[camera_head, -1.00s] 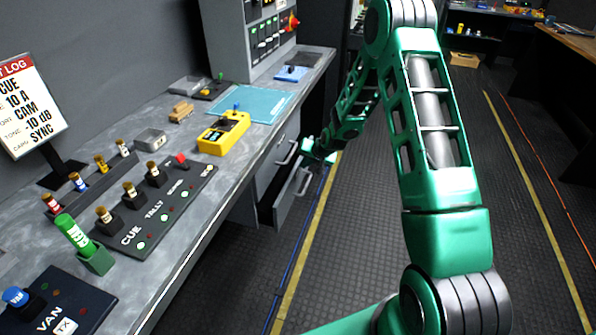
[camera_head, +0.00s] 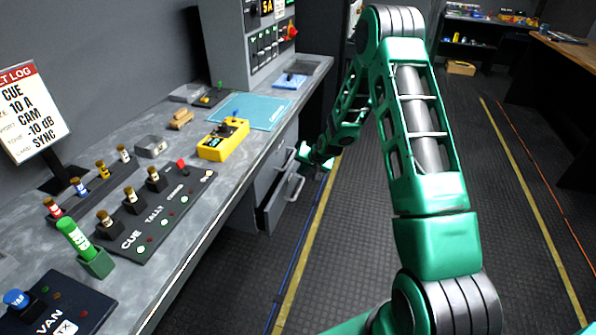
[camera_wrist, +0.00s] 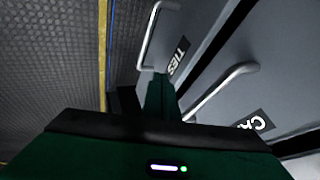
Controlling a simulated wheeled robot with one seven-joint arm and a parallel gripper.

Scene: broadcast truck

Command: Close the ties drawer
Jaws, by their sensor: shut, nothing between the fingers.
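The ties drawer (camera_head: 282,203) is the lower drawer under the bench, and it stands partly pulled out. In the wrist view, its grey front (camera_wrist: 197,22) carries a TIES label (camera_wrist: 178,56) and a bar handle (camera_wrist: 151,35). My gripper (camera_head: 308,160) is at the drawer bank, close to the ties drawer's front. In the wrist view, my gripper (camera_wrist: 160,82) is shut and empty, with its tip beside the TIES label and below the handle. I cannot tell whether it touches the front.
Another drawer's handle (camera_wrist: 225,90) is close to my fingers, with a partly hidden label (camera_wrist: 256,122). The bench (camera_head: 190,225) above holds a yellow device (camera_head: 222,145), a switch panel (camera_head: 155,215) and a blue mat (camera_head: 252,110). The floor (camera_head: 400,250) right of the bench is clear.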

